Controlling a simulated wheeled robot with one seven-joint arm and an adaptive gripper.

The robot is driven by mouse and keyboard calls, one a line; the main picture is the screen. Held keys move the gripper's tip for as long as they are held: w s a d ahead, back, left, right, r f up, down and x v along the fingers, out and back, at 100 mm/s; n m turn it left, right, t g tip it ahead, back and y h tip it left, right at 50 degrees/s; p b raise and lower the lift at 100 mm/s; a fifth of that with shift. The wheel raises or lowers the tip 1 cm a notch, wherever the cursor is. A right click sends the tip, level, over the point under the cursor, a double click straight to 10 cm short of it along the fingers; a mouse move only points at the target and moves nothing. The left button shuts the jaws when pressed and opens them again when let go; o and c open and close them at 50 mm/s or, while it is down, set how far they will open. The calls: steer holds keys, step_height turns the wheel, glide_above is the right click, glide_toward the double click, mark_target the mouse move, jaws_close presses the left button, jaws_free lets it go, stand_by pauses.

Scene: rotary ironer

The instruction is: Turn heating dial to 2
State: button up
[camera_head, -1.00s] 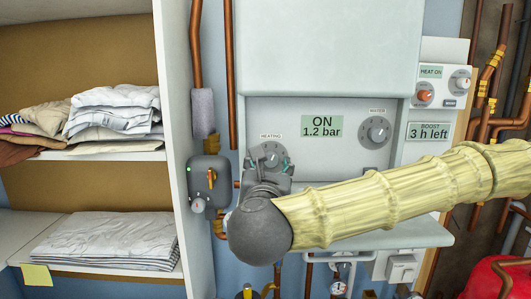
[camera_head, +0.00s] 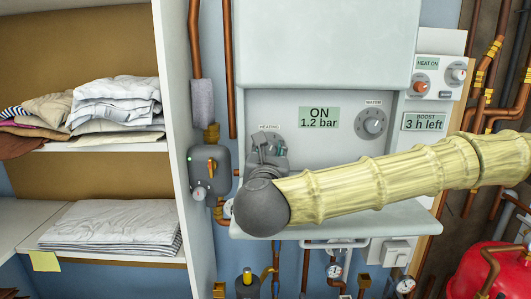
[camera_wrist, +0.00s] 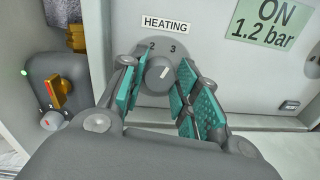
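The heating dial (camera_wrist: 159,74) is a round grey knob under the HEATING label on the white boiler panel. The numbers 2 and 3 show above it in the wrist view. Its white mark points to the upper right, roughly toward the 3 side. My gripper (camera_wrist: 157,82) is open, with a teal-padded finger on either side of the knob. The left finger is very close to the knob; I cannot tell whether either finger touches it.
A water dial (camera_head: 373,122) and a display (camera_head: 319,118) reading ON, 1.2 bar are to the right. A grey box with an orange switch (camera_head: 211,167) is close on the left, beside the shelf. A white ledge (camera_head: 400,229) is below. Copper pipes run around the boiler.

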steer(key=shift+f+n+b, duration=0.15)
steer(key=shift+n+b, duration=0.25)
steer(key=shift+b, duration=0.4)
steer(key=shift+n, duration=0.3)
steer(key=o, duration=1)
steer(key=shift+s+r, duration=0.1)
steer(key=shift+r, duration=0.1)
steer(key=s, duration=1.2)
steer(key=shift+a, duration=0.3)
